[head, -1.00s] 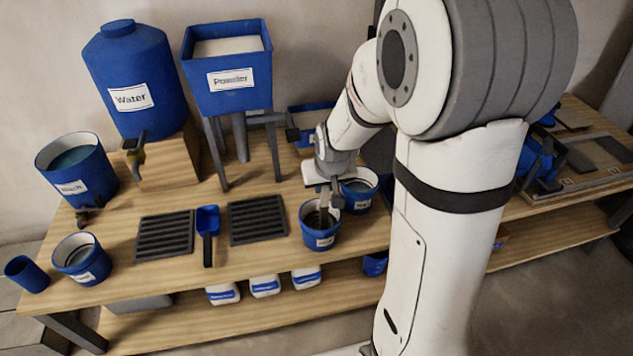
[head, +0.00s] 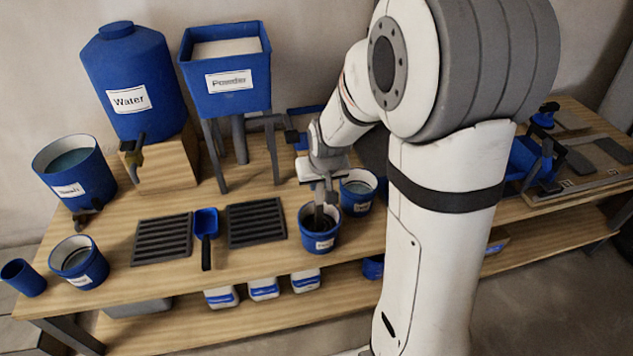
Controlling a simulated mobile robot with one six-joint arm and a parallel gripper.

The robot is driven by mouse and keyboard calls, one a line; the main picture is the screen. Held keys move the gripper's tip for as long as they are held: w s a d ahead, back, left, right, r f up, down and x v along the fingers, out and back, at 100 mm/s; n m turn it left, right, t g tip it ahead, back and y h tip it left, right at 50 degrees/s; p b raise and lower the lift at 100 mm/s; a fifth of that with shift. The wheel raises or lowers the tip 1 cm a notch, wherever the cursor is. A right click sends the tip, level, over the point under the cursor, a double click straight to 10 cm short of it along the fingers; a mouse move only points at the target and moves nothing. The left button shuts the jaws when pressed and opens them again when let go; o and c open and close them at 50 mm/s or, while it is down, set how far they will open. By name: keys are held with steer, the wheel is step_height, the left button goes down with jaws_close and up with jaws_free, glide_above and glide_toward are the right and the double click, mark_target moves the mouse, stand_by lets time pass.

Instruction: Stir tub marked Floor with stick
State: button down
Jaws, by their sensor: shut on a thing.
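A blue tub (head: 320,243) with a white label too blurred to read stands near the front edge of the bench. My gripper (head: 321,190) is right above this tub, shut on a grey stick (head: 319,213). The stick points down, and its lower end is inside the tub, hidden by the tub's wall and dark contents. A second blue tub (head: 358,206) stands just behind and to the right, also with an unreadable label and pale contents. I cannot tell from the labels which tub is marked Floor.
A blue scoop (head: 206,224) lies between two black grates (head: 162,238) (head: 257,222). The Powder hopper (head: 227,82) and Water barrel (head: 128,80) stand behind. A labelled tub (head: 88,275), a bucket (head: 92,183) and a cup (head: 28,280) are at left. White containers (head: 263,289) sit below.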

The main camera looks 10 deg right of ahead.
step_height(320, 180, up, 11)
steer(key=p, duration=0.7)
steer(key=shift+r+p, duration=0.2)
steer(key=shift+p, duration=0.2)
stand_by(0.3)
step_height(320, 180, up, 4)
steer(key=shift+p, duration=1.25)
steer(key=shift+f, duration=0.1)
